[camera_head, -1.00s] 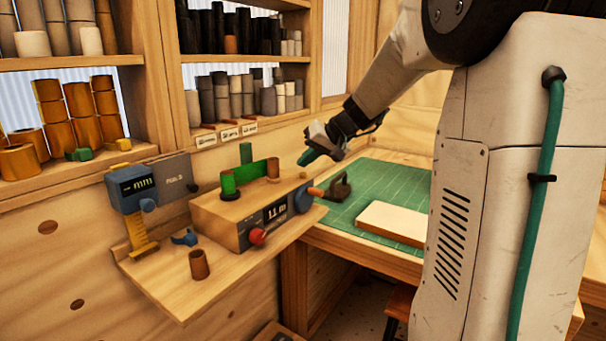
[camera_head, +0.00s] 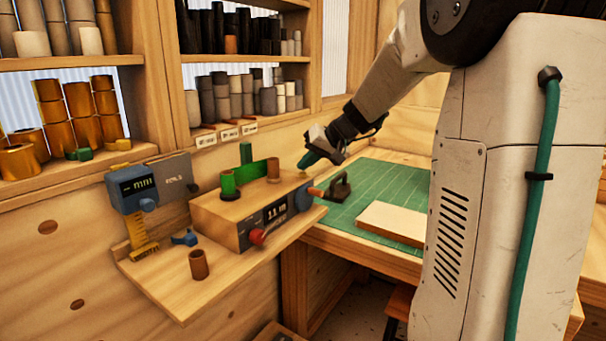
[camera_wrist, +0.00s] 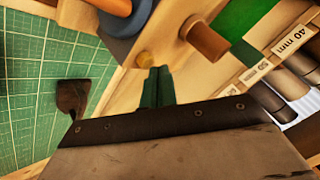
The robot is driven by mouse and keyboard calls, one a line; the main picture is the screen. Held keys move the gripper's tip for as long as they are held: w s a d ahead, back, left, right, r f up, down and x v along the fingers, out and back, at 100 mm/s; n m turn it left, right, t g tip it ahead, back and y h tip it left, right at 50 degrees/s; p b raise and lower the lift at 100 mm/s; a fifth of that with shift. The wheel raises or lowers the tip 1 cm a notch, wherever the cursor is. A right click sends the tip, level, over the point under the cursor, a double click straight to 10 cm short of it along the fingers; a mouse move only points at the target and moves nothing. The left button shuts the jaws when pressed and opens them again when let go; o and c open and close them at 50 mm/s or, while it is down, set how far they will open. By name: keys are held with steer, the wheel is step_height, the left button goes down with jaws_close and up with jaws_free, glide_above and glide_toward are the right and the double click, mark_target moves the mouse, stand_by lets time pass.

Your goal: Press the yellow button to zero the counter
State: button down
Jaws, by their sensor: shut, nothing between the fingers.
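The counter (camera_head: 275,212) is a dark display reading about 11 on the front of a wooden box (camera_head: 225,212). The small round yellow button (camera_wrist: 145,59) shows in the wrist view on the box top, just ahead of my fingertips. In the head view it is too small to make out clearly beside my gripper. My gripper (camera_wrist: 158,72), with green fingers, is shut and empty. In the head view my gripper (camera_head: 306,161) points down over the right back end of the box. I cannot tell whether its tips touch the button.
A dark iron-like tool (camera_head: 339,187) rests on the green mat (camera_head: 385,183).

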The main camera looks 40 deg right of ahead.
steer(key=shift+f, duration=0.5)
stand_by(0.6)
steer(key=shift+r, duration=0.95)
step_height(320, 180, up, 5)
stand_by(0.5)
stand_by(0.8)
